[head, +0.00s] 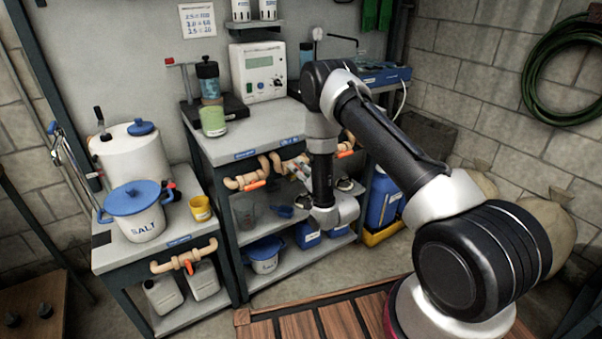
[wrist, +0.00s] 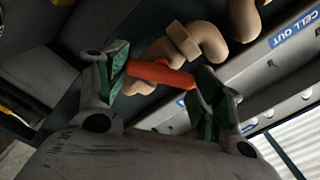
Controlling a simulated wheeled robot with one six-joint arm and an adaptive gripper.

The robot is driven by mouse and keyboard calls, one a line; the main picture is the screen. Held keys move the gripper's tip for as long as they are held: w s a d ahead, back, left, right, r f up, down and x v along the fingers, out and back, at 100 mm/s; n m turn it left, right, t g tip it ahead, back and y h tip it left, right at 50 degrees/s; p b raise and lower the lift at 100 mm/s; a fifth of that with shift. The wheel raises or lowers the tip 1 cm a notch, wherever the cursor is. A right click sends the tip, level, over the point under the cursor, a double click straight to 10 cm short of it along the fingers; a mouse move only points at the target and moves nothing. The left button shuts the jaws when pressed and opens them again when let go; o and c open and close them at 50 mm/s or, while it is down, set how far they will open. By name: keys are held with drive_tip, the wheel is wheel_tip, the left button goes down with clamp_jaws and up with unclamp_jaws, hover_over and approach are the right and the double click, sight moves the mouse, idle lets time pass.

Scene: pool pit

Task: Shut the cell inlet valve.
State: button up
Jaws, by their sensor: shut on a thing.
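My gripper (wrist: 160,85) is shut on an orange valve handle (wrist: 160,74), with green-padded fingers at both of its ends. The handle sits by a tan pipe (wrist: 203,40). A blue label reading CELL OUT (wrist: 299,32) is on the rail near that pipe; I cannot read an inlet label. In the head view my gripper (head: 297,173) is at the middle pipe under the central bench's front edge, and the arm hides part of it. Another orange handle (head: 255,185) on a tan pipe is to its left, and one (head: 345,154) is to its right.
A lower bench (head: 110,258) at left carries a salt bucket (head: 146,229), a yellow cup (head: 200,207) and its own orange valve handle (head: 188,265). The central bench (head: 225,150) has a shelf below with blue containers. Wooden slats (head: 340,322) lie on the floor in front.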

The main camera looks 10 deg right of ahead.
drive_tip(key=m, duration=0.6)
drive_tip(key=shift+f, duration=0.15)
idle(0.6)
drive_tip(key=o, duration=1)
drive_tip(key=v, duration=0.7)
drive_tip(key=shift+s+d, duration=0.1)
drive_tip(key=shift+s, duration=0.15)
